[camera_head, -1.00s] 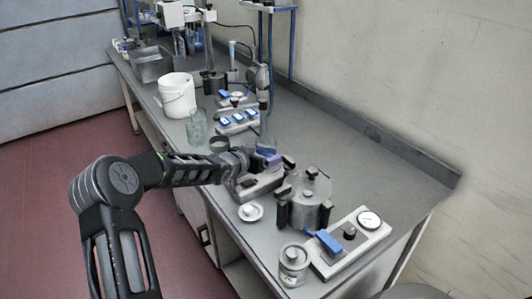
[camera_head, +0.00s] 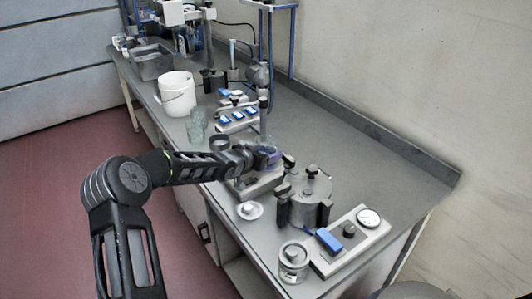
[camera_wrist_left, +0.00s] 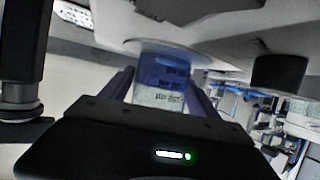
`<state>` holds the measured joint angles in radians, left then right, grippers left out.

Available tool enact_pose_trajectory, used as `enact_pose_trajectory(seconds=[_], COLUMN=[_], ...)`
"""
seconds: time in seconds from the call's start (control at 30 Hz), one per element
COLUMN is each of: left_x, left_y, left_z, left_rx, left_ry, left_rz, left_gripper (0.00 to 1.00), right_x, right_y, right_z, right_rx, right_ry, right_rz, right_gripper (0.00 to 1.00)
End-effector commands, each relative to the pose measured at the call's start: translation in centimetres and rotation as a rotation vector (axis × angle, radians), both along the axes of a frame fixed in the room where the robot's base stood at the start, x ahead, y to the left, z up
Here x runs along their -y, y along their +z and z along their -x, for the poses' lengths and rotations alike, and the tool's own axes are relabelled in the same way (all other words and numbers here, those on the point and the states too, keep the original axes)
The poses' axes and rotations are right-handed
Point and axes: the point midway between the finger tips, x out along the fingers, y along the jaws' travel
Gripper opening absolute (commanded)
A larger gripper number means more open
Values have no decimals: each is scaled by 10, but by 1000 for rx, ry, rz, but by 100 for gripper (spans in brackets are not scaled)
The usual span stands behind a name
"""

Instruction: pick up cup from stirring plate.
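The cup (camera_wrist_left: 163,80) is clear with a blue upper band and dark print. In the left wrist view it sits between the two fingers of my left gripper (camera_wrist_left: 160,90), one on each side. Whether both fingers press on it cannot be told. In the head view the cup shows only as a bluish shape, mostly hidden by my left gripper (camera_head: 268,157). The gripper is over the stirring plate (camera_head: 262,184), a grey box on the bench. My right gripper is not in view.
A metal pot with black clamps (camera_head: 305,200) stands just right of the stirring plate. A white lid (camera_head: 249,210), a glass jar (camera_head: 293,262) and a device with a gauge (camera_head: 350,240) are nearer. A white bucket (camera_head: 177,94) stands farther back. The bench (camera_head: 370,165) is clear toward the wall.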

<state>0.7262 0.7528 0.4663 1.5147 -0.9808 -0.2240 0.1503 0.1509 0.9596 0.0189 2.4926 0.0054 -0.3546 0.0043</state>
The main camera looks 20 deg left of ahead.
Motion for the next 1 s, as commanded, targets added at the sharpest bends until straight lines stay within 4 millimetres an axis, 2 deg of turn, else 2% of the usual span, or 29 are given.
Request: enact_pose_trajectory(seconds=[0.07, 0.63, 1.0], left_x=[0, 0, 0], left_y=[0, 0, 2], left_z=[0, 0, 0], left_rx=[0, 0, 2], left_ry=[0, 0, 0], left_rz=[0, 0, 0], left_gripper=[63, 16, 15], right_x=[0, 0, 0], right_y=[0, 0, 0], right_z=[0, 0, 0], right_rx=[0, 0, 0], right_ry=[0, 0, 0], right_rz=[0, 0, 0], right_gripper=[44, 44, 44])
